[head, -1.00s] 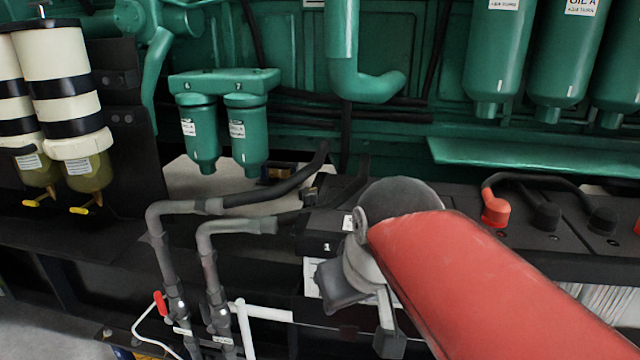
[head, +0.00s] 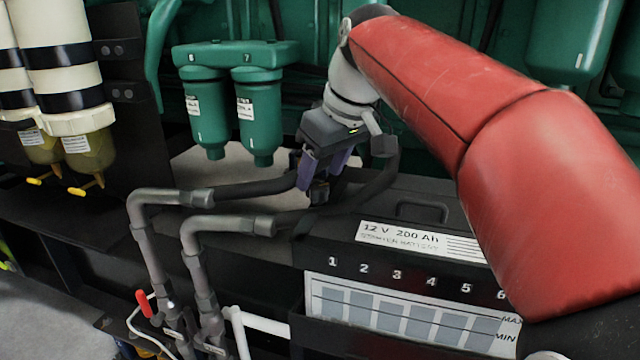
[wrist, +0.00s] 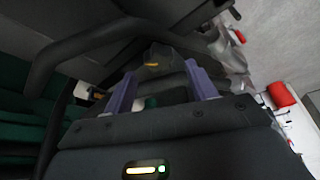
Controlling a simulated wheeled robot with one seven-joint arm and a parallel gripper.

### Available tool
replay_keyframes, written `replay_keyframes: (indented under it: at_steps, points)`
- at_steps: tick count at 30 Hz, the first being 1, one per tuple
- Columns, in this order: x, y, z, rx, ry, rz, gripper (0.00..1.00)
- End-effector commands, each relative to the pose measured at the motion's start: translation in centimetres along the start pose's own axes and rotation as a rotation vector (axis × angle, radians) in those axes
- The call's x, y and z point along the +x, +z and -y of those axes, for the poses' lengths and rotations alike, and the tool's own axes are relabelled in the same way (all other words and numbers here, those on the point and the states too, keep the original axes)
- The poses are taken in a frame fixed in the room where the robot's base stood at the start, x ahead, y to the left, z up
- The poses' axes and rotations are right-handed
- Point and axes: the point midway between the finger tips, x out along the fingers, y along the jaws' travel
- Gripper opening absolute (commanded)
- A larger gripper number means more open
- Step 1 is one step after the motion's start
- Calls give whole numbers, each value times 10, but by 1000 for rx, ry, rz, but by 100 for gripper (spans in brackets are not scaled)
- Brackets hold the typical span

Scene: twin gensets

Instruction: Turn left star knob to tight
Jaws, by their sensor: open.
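My gripper (head: 322,172) is open, its two purple fingers pointing down behind the battery's left end, by the black hoses. A small dark part with a yellow mark (wrist: 153,62) shows beyond and between the fingers in the wrist view. It may be the left star knob, but its star shape is not clear and I cannot tell whether the fingers touch it. In the head view a small dark fitting (head: 319,192) shows just below the fingertips, partly hidden by them. The knob's tightness cannot be read.
The battery (head: 420,212) with its white label stands right of the gripper. Two green filters (head: 205,115) hang to the left. Grey pipes (head: 160,196) and a black hose (head: 255,188) run close to the fingers. A red valve handle (head: 143,303) is at lower left.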

Motion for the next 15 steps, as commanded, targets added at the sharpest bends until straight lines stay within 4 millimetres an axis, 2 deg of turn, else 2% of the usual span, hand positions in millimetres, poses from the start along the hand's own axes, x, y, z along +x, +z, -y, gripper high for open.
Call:
replay_keyframes:
  at_steps: [1, 6, 15]
  points:
    - [10, 1, 0, 1, -1, 2, 57]
    - [25, 1, 0, 2, 0, 1, 57]
    - [28, 0, 0, 2, 1, 0, 57]
